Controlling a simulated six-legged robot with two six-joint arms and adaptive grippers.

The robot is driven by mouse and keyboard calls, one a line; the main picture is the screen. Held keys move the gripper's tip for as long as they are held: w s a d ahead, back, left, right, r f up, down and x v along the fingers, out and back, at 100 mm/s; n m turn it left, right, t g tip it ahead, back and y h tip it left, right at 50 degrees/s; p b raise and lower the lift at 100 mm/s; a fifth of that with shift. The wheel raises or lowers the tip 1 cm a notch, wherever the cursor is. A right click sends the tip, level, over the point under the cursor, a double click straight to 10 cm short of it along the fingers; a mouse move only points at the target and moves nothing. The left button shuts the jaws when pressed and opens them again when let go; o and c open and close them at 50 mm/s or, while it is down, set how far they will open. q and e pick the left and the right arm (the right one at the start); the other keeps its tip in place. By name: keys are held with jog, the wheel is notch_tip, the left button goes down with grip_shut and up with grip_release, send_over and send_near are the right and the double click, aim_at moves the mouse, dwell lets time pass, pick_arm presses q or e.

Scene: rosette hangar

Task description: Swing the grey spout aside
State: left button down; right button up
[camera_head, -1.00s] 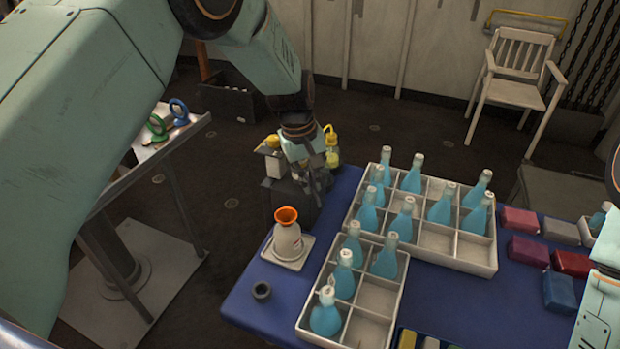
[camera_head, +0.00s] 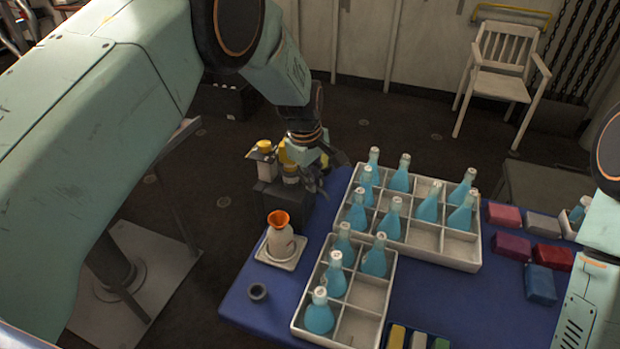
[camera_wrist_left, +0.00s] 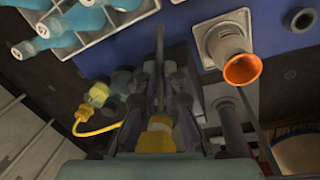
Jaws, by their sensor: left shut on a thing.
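The grey spout (camera_wrist_left: 160,65) shows in the left wrist view as a thin bar running out between my fingers. My left gripper (camera_head: 314,180) is shut on it at the back left corner of the blue table, beside a dark box-shaped stand (camera_head: 272,203). The gripper also shows in the left wrist view (camera_wrist_left: 160,92). In the head view the fingers hide most of the spout. A yellow cap (camera_wrist_left: 156,136) lies close under the gripper in the wrist view. My right gripper is out of view; only part of the right arm shows at the right edge.
A white flask with an orange rim (camera_head: 279,232) stands on a pale square base near the spout. A small dark ring (camera_head: 258,292) lies in front. White crates (camera_head: 430,247) of blue bottles fill the table's middle. A yellow-tubed bottle (camera_wrist_left: 97,95) is close to the gripper.

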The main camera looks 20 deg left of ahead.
pick_arm(q)
jog(key=shift+w+r, duration=0.15)
jog(key=shift+w, duration=0.15)
jog(key=c, duration=1.5)
grip_release()
jog(key=shift+a, duration=0.1)
jog(key=shift+o, duration=0.2)
jog(key=shift+f, duration=0.2)
jog(key=shift+s+r, duration=0.1)
jog(key=shift+s, duration=0.05)
notch_tip(320, 180, up, 12)
jog(key=s, duration=0.1)
jog(key=shift+s+a, duration=0.3)
jog(key=shift+a, duration=0.05)
jog(key=shift+s+f, duration=0.15)
jog(key=shift+f, duration=0.05)
